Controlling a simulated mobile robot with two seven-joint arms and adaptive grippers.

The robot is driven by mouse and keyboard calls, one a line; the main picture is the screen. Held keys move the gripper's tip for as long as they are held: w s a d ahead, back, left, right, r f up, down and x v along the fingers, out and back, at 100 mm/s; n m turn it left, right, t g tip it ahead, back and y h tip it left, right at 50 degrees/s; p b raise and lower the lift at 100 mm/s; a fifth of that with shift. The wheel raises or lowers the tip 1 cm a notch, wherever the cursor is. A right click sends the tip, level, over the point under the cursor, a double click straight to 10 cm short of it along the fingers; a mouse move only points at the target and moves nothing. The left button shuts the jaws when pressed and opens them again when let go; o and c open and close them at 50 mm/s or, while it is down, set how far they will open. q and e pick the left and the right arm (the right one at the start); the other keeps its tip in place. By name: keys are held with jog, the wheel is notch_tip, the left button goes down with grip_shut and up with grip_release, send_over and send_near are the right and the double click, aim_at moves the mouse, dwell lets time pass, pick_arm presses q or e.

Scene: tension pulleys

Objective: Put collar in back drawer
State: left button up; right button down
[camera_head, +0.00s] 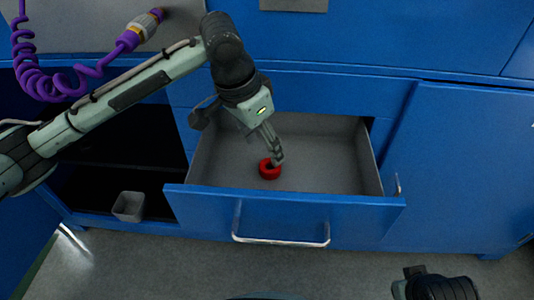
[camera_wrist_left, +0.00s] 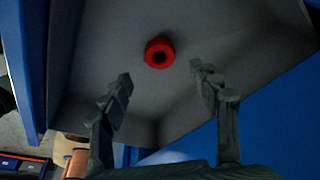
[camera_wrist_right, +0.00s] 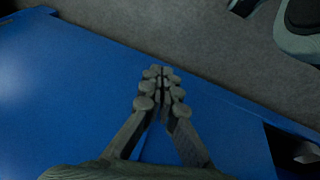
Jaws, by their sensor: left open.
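The collar (camera_head: 269,170) is a short red ring with a dark hole. It lies on the floor of the open grey drawer (camera_head: 330,165), which has a blue front and a metal handle. My left gripper (camera_head: 277,158) reaches down into the drawer, just above the collar. In the left wrist view the collar (camera_wrist_left: 160,52) shows beyond and between the spread fingers (camera_wrist_left: 160,78), with nothing held. My right gripper (camera_wrist_right: 160,75) has its fingers together and empty, above a blue surface.
A blue cabinet door (camera_head: 465,165) stands to the right of the drawer. A dark open compartment (camera_head: 130,150) is at the left, with a small grey bin (camera_head: 129,206) low down. A purple coiled hose (camera_head: 50,85) hangs at upper left.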

pick_arm(q)
jog(key=v, duration=0.5)
jog(key=shift+a+r, duration=0.1)
jog(key=shift+r, duration=0.05)
pick_arm(e)
jog(key=shift+x, duration=0.85)
